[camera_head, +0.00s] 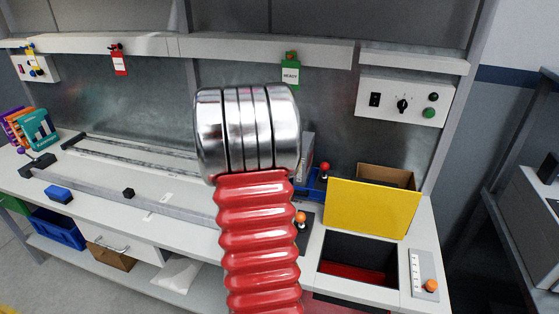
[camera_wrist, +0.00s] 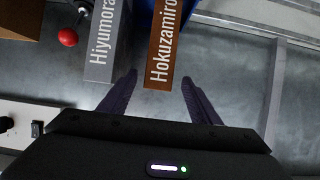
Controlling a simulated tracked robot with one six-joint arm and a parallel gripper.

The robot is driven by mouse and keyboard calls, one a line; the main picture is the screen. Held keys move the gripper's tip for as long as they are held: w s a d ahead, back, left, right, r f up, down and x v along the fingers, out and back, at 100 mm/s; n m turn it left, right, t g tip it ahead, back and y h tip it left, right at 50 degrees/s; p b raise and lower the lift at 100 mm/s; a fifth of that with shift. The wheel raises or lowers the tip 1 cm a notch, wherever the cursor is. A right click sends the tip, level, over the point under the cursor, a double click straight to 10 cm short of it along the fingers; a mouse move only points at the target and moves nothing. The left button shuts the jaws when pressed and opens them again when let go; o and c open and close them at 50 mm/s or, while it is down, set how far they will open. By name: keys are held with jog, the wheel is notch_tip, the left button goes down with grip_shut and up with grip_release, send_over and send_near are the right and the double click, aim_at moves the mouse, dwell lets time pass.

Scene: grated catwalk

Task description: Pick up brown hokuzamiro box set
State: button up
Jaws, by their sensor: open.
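The brown Hokuzamiro box set (camera_wrist: 160,70) shows in the wrist view at the upper middle, its white lettering running along its narrow face. My gripper (camera_wrist: 159,78) is open, with one dark finger on each side of the near end of the brown box. Both fingers appear apart from it, and nothing is held. A grey Hiyumora box (camera_wrist: 103,50) stands just left of the brown box, close to the left finger. In the head view my red arm covers the middle, and I cannot make out the brown box or my gripper there.
A red-knobbed lever (camera_wrist: 68,37) is left of the grey box. In the head view, a yellow panel (camera_head: 372,207) and a dark open bin (camera_head: 357,262) are at the right. A control box (camera_head: 403,102) hangs above. Colored boxes (camera_head: 36,130) stand far left.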

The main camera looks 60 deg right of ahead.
jog(key=shift+x, duration=2.4)
jog(key=x, duration=0.5)
jog(key=shift+s+d, duration=0.1)
jog(key=shift+c, duration=0.5)
jog(key=c, duration=1.3)
jog(key=shift+r, duration=0.1)
jog(key=shift+c, duration=0.2)
jog(key=shift+r, duration=5)
